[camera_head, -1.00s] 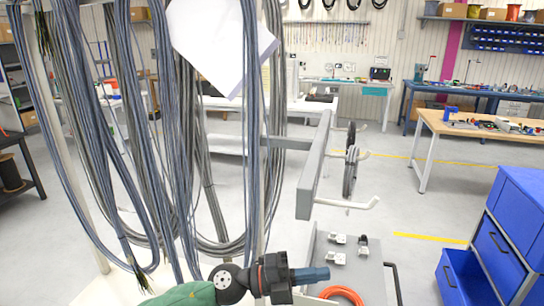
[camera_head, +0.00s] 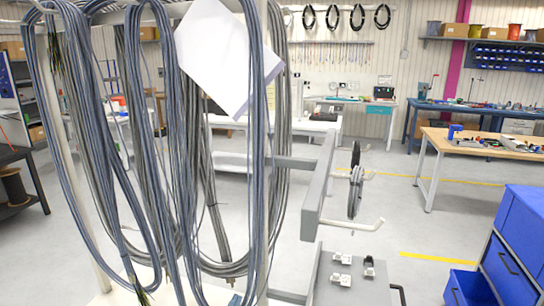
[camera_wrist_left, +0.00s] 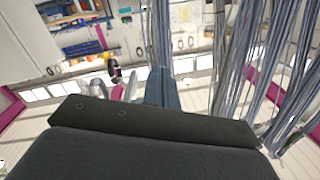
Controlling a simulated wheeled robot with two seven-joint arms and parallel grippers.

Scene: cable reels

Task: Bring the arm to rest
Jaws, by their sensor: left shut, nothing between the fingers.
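My left gripper shows in the left wrist view (camera_wrist_left: 162,90), with its blue-grey fingers together and nothing between them. In the head view only a small dark tip of it may show at the bottom edge (camera_head: 235,299), in front of the hanging cables. The rest of that arm is out of the head view. My right gripper is not in view. Bundles of grey-blue cable (camera_head: 180,150) hang from a rack close in front of me, and strands also show in the left wrist view (camera_wrist_left: 230,65).
A white sheet (camera_head: 220,55) hangs among the cables. A grey bar with hooks (camera_head: 318,190) holds a dark reel (camera_head: 355,190). A grey cart (camera_head: 350,292) carries small white parts. Blue drawers (camera_head: 515,245) stand at right. Open floor lies between cart and drawers.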

